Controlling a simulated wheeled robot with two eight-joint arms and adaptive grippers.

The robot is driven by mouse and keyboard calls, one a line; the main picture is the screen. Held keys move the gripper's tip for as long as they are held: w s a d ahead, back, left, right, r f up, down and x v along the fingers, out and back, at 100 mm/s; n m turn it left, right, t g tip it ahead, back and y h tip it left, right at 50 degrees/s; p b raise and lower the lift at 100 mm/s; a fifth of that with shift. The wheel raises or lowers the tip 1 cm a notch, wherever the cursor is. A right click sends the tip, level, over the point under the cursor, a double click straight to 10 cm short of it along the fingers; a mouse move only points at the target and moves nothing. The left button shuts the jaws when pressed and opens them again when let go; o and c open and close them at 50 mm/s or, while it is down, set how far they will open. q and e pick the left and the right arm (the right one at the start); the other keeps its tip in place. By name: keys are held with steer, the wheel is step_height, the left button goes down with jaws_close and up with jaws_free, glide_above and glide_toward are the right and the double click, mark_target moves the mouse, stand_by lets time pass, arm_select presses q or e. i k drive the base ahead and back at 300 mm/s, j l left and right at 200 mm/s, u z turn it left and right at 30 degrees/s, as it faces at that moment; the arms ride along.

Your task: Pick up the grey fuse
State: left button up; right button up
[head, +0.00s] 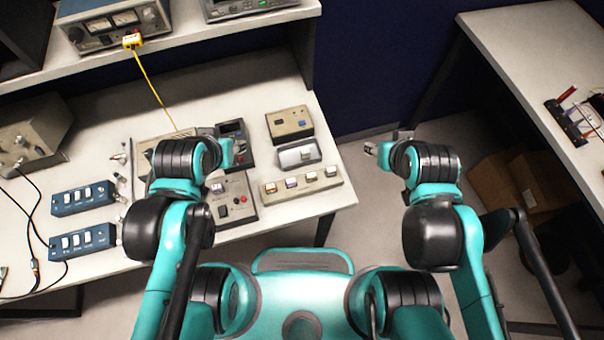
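I cannot single out a grey fuse. Small pale pieces lie on the bench near a short upright fitting (122,158), too small to identify. My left gripper (236,146) is over the bench by a dark meter-like device, and its fingers blend into the equipment behind. My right gripper (372,149) points left above the floor, just beyond the bench's right edge. It appears to touch nothing. The finger opening of both grippers is too small to make out.
The pale bench (100,125) carries blue switch boxes (83,199), a beige box (290,123), a grey box (299,154) and a button strip (301,186). A yellow cable (149,82) hangs from the shelf. Another table (530,60) stands right, with cardboard boxes (520,185) below.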

mark_target(331, 171)
steer(key=k+j, duration=0.1)
steer(key=j, duration=0.3)
steer(key=k+j+z, duration=0.1)
steer(key=j, duration=0.35)
steer(key=k+j, duration=0.15)
steer(key=j, duration=0.25)
steer(key=z, duration=0.05)
